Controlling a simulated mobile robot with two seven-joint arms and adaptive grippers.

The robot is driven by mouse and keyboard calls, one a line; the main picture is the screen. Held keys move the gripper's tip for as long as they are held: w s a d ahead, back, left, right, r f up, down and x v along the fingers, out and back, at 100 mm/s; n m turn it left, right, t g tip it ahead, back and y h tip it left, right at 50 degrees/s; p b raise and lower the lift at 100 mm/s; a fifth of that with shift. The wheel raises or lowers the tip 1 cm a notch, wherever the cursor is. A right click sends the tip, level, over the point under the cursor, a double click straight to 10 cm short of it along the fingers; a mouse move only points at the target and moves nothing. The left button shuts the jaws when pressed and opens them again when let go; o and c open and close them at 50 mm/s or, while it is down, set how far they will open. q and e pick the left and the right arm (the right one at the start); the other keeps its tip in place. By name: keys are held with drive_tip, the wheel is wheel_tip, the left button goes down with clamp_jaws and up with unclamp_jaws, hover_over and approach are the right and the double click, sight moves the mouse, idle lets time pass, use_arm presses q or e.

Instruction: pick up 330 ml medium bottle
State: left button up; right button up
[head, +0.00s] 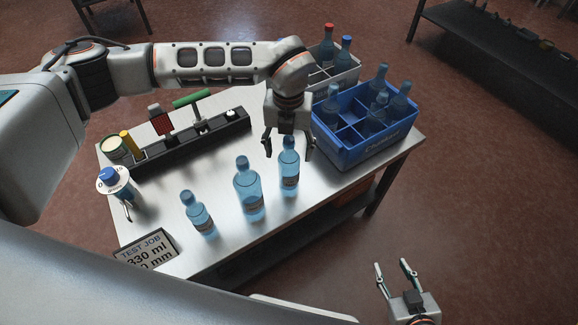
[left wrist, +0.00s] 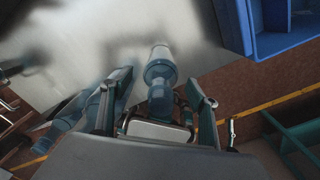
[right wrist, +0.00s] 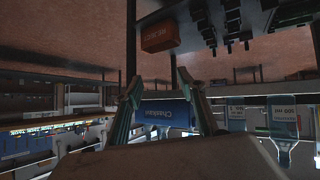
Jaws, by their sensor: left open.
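In the left wrist view, that bottle (left wrist: 160,72) shows between the spread fingers (left wrist: 158,88). My right gripper (head: 392,266) is open and empty, off the table at the lower right.
A blue crate (head: 345,158) with several bottles stands close right of my left gripper. A grey crate (head: 349,77) with bottles is behind it.

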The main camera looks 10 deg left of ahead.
use_arm(q)
wheel_tip(320, 180, down, 5)
drive_tip(key=shift+f+b, duration=0.15)
drive_tip(key=shift+b, duration=0.15)
drive_tip(key=c, duration=1.2)
